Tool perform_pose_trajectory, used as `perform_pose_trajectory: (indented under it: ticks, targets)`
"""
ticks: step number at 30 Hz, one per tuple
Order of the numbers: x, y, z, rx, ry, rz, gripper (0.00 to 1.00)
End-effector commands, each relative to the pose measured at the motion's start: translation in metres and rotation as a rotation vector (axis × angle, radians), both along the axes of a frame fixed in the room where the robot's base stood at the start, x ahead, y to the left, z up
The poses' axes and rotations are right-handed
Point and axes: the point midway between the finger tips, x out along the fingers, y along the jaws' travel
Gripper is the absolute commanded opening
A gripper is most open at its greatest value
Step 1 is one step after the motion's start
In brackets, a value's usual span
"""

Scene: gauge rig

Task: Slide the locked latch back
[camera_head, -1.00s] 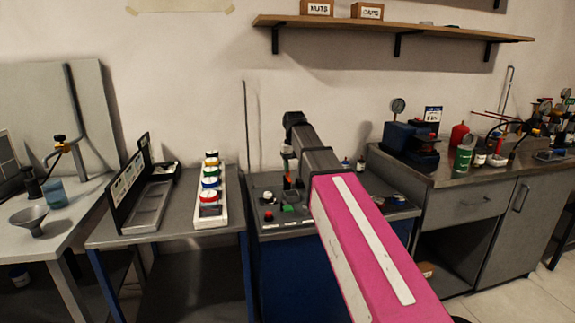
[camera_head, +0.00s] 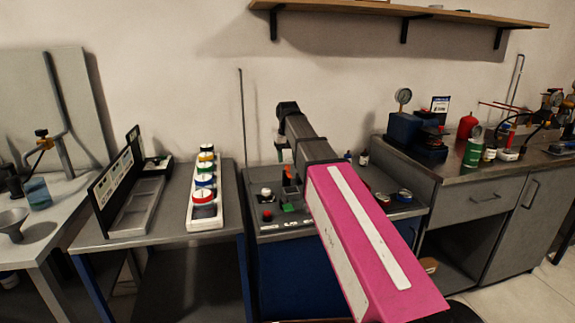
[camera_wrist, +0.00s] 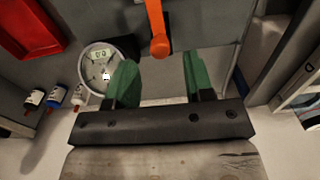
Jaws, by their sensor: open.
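My gripper (camera_wrist: 156,80) shows in the wrist view with its two green fingers apart and nothing between them. An orange lever with a rounded end (camera_wrist: 158,32) hangs just beyond the fingertips, between their lines, with a visible gap. In the head view, a small orange-red upright piece (camera_head: 287,172) stands on the grey control bench (camera_head: 300,222); I cannot tell whether it is the same lever. I cannot make out which part is the latch or whether it is locked. My pink arm hides part of the bench, and my fingers are not discernible in the head view.
In the wrist view, a round gauge (camera_wrist: 100,68) is close by the left finger; small bottles (camera_wrist: 57,97) and a red tray (camera_wrist: 28,25) lie farther left. In the head view, a rack of coloured caps (camera_head: 204,195) stands left of the bench, and a cabinet (camera_head: 480,205) stands right.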

Motion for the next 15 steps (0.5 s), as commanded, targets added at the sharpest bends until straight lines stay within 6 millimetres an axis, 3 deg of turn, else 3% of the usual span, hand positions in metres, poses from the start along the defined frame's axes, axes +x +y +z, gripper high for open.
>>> perform_pose_trajectory:
  ticks: [6,15]
  targets:
    - [0.0,0.0,-0.024,0.0,0.0,0.0,0.48]
    - [0.0,0.0,-0.032,0.0,-0.001,0.0,0.48]
